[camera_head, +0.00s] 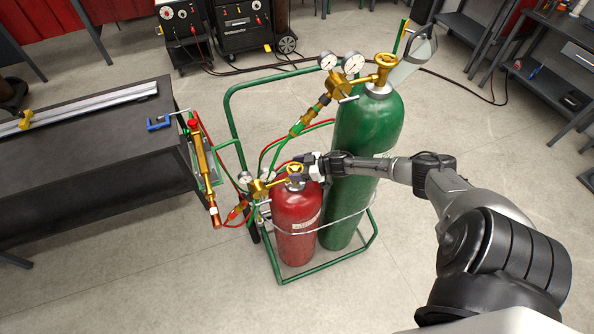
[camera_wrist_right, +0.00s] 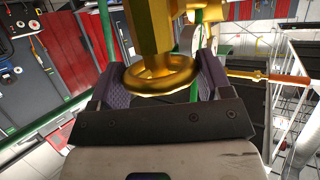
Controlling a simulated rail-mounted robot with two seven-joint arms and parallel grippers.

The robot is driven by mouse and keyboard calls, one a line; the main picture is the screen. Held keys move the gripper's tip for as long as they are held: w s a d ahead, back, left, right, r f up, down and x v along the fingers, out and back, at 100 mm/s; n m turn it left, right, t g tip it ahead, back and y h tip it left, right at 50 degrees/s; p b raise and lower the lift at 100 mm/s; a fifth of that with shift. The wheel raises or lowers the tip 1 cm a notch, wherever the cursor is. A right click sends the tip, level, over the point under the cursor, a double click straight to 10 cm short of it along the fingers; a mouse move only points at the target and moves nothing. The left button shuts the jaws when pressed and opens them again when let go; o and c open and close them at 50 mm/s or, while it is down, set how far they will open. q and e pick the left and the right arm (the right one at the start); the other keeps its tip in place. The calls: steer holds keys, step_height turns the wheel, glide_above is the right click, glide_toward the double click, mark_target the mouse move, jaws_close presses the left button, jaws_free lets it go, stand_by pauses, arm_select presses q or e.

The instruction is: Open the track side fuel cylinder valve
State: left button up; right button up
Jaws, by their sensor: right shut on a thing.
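The red fuel cylinder (camera_head: 297,222) stands upright on the green cart, with a gold valve handwheel on top. My right gripper (camera_head: 303,170) is at that handwheel, coming in from the right. In the right wrist view the gold handwheel (camera_wrist_right: 162,76) sits between the two dark padded fingers of the right gripper (camera_wrist_right: 160,84), which are shut on it. The wheel's rim and the gold valve body show; part of the wheel is hidden in the head view. My left gripper is not in view.
A taller green cylinder (camera_head: 362,130) with a gold valve (camera_head: 387,62) and gauges (camera_head: 340,63) stands right behind the red one. A torch (camera_head: 205,170) hangs at the cart's left. A dark table (camera_head: 95,160) is at left. Hoses (camera_head: 268,160) run between.

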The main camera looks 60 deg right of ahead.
stand_by(0.5)
steer(key=o, duration=0.9)
